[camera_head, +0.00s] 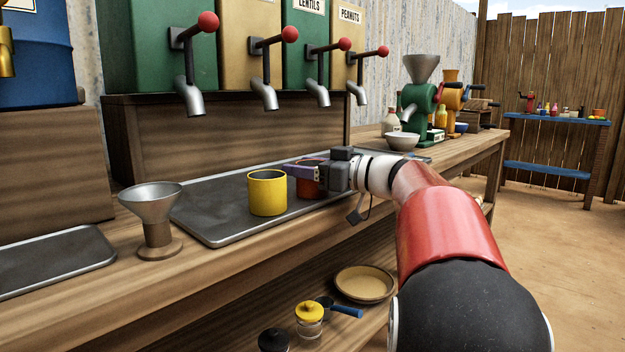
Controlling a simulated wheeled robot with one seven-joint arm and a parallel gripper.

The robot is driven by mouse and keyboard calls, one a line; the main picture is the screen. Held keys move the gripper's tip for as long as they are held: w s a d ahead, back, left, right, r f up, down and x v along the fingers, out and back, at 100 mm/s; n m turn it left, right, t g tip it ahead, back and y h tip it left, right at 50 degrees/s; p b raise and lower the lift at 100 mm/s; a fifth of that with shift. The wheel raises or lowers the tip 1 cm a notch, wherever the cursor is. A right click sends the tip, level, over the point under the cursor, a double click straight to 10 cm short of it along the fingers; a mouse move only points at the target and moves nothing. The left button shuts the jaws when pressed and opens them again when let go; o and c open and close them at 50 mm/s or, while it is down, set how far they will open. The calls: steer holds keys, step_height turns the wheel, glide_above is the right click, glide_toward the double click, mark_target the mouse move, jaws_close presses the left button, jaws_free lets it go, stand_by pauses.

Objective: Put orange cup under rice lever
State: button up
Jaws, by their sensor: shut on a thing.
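Several dispensers stand behind the tray, each with a red-knobbed lever and a metal spout. Two labels read lentils (309,5) and peanuts (350,15). The rice label cannot be made out, so I cannot tell which lever (208,22) is the rice one.
A metal funnel (152,207) stands left of the tray. A white bowl (402,141) and green grinder (418,98) stand further right. The tray's left part is clear.

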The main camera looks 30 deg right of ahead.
mark_target(306, 162)
steer(key=shift+c, duration=0.6)
step_height(306, 162, up, 20)
steer(key=p, duration=0.5)
step_height(306, 162, down, 16)
steer(key=b, duration=0.4)
steer(key=shift+f, duration=0.1)
steer(key=shift+f+b, duration=0.9)
steer(key=shift+f, duration=0.8)
steer(key=shift+f+b, duration=0.3)
steer(key=shift+b, duration=0.15)
steer(key=o, duration=1.1)
steer(key=shift+r, duration=0.1)
steer(key=shift+c, duration=0.2)
steer(key=shift+s+r+p, duration=0.1)
steer(key=shift+r+p, duration=0.15)
steer(key=shift+p, duration=0.95)
